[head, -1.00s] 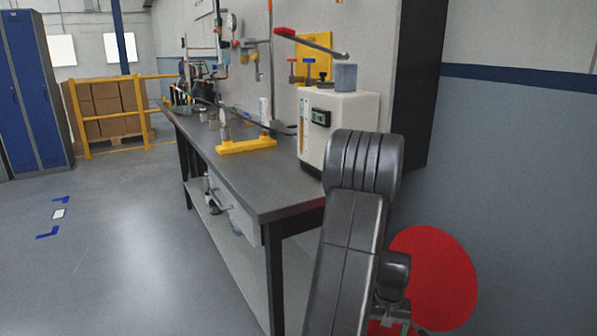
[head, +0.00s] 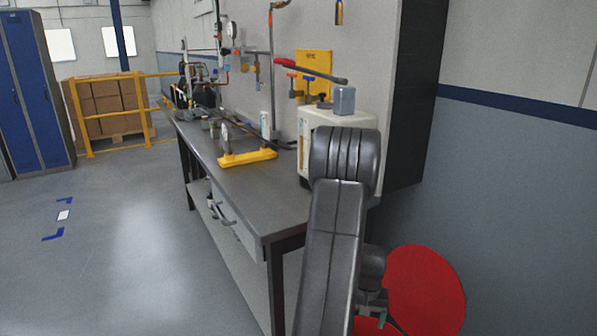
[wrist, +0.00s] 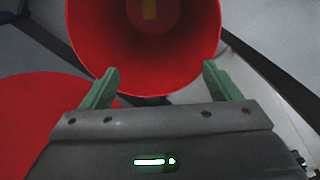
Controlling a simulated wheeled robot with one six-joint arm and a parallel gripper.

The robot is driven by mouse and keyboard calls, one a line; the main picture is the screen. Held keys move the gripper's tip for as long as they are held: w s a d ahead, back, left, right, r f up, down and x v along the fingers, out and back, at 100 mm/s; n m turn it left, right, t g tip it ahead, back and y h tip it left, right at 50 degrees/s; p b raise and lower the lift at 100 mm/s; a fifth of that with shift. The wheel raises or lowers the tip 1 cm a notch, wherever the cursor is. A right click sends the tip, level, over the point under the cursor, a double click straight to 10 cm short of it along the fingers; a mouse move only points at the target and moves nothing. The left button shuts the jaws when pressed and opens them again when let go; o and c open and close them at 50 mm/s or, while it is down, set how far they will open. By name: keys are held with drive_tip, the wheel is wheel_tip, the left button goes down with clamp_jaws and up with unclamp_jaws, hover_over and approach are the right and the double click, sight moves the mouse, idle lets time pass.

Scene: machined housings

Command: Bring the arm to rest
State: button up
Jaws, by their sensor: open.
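My gripper (wrist: 160,82) is open in the wrist view, with its two green fingers spread apart and nothing between them. Beyond the fingertips is a red round hollow thing (wrist: 90,50), like a bin seen from above, with a small yellowish patch inside. In the head view my arm is folded in front of the bench's near end, and my gripper (head: 372,306) is low, mostly hidden behind the arm link. A red disc (head: 428,290) shows just right of it.
A dark workbench (head: 262,205) with a lower shelf runs along the wall. Blue lockers (head: 35,90) and boxes behind a yellow rail stand far left.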

drive_tip(key=a+r+n+p, duration=0.1)
drive_tip(key=a+r+p, duration=0.1)
drive_tip(key=a+p, duration=0.6)
drive_tip(key=w+a+r+n+p, duration=0.1)
drive_tip(key=a+r+p, duration=0.1)
drive_tip(key=a+p, duration=0.6)
drive_tip(key=shift+w+a+r+p, duration=0.2)
drive_tip(key=shift+w+a+p, duration=0.15)
drive_tip(key=shift+p, duration=1.45)
drive_tip(key=shift+s+r, duration=0.1)
